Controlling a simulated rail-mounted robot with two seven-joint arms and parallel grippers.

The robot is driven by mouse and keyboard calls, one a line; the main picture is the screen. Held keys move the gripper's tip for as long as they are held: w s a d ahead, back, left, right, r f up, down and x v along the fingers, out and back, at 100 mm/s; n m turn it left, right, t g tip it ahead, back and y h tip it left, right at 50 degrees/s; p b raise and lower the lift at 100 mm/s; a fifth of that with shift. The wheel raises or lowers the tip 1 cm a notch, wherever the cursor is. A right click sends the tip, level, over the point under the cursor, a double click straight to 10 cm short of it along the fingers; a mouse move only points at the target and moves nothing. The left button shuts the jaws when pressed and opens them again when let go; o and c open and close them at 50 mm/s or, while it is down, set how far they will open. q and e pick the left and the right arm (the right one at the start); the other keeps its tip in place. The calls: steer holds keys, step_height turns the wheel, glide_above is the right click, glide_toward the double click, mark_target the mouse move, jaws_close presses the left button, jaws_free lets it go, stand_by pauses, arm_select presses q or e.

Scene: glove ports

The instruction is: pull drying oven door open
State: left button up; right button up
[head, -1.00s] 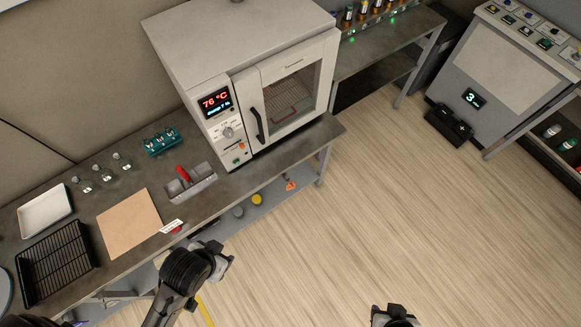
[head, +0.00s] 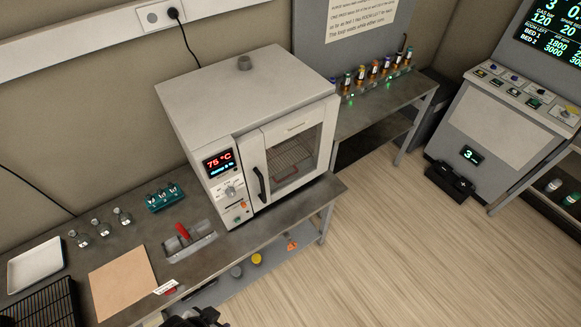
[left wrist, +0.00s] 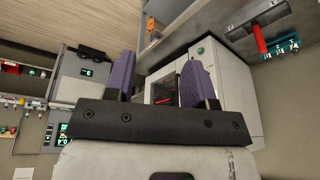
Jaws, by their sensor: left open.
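The drying oven (head: 245,130) stands on the bench. It is a white box with a red "75 °C" display on its front panel. Its door (head: 292,158) has a window and is closed, with a dark vertical handle (head: 260,184) on the door's left edge. My left gripper (head: 195,318) shows only in part at the bottom edge of the head view, well short of the oven. In the left wrist view its two purple fingers (left wrist: 161,78) are apart with nothing between them, and the oven (left wrist: 238,95) is beyond them. My right gripper is out of view.
On the bench are a tray with a red-handled tool (head: 190,240), a teal rack (head: 165,197), small flasks (head: 100,226), a brown board (head: 122,282), a white tray (head: 36,264) and a black wire basket (head: 40,305). The floor (head: 400,260) right of the bench is clear.

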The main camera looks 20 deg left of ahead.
arm_select(q)
steer(key=shift+t, duration=0.9)
steer(key=w+b, duration=0.1)
steer(key=w, duration=0.1)
steer(key=w+f+b, duration=0.1)
steer(key=w+b, duration=0.1)
steer(key=w+f+b, duration=0.1)
steer(key=w+b, duration=0.1)
steer(key=shift+d+f, duration=0.1)
steer(key=shift+f, duration=0.1)
steer(key=shift+c, duration=0.5)
steer(key=n+t+y+b, duration=0.8)
steer(key=n+y+b, duration=0.3)
steer(key=b, duration=0.9)
glide_toward(263, 187)
steer(key=shift+y, duration=0.7)
steer(key=x, duration=0.6)
steer(key=f+p+x, duration=0.1)
steer(key=x, duration=0.1)
steer(key=shift+w, duration=0.55)
steer(key=shift+x, duration=1.05)
